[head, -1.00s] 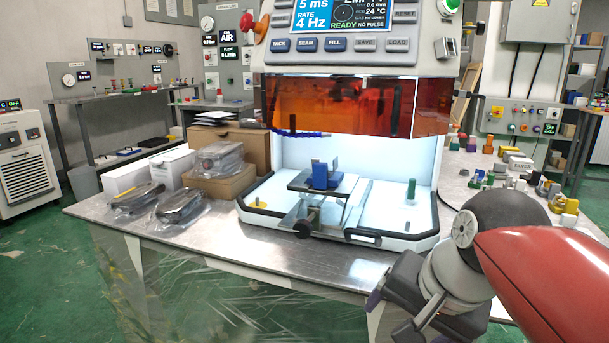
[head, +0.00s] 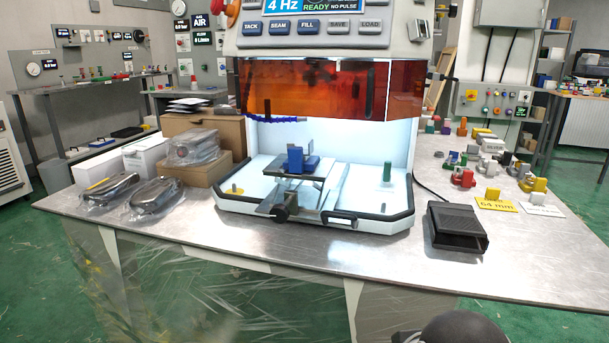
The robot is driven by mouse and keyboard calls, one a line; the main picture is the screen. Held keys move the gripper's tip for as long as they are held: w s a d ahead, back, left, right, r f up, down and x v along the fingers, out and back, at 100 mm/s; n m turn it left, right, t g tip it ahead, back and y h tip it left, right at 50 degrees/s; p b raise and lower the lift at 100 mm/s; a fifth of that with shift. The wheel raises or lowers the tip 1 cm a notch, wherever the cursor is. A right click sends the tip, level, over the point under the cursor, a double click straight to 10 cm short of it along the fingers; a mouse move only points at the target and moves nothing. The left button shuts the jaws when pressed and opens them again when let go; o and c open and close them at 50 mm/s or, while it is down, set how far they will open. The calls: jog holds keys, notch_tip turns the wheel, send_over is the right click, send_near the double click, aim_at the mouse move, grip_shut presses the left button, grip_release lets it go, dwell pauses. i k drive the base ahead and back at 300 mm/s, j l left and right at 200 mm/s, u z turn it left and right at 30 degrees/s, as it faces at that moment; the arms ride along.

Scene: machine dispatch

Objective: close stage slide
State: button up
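The stage slide (head: 306,191) is in the lit chamber of the bench machine (head: 323,44), toward the front of its white tray floor. It carries a small platform with a blue block (head: 295,160) on it. A dark round knob (head: 281,213) sits at its front, over the tray's front edge. Whether the slide is fully out cannot be told. My gripper is not visible; only a dark rounded part of my arm shows at the bottom edge.
A black open-ended box (head: 456,229) stands right of the machine. Bagged parts (head: 156,196) and cardboard boxes (head: 207,139) lie to the left. Small coloured pieces and a yellow "64 mm" card (head: 496,205) are at the right. The front of the metal table is mostly clear.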

aim_at(316, 203)
jog(key=k+l, duration=0.1)
jog(key=l, duration=0.3)
jog(key=k+l, duration=0.15)
jog(key=l, duration=0.25)
jog(key=k+l+u, duration=0.1)
jog(key=l, duration=0.3)
jog(key=i+j, duration=0.25)
jog(key=i, duration=0.2)
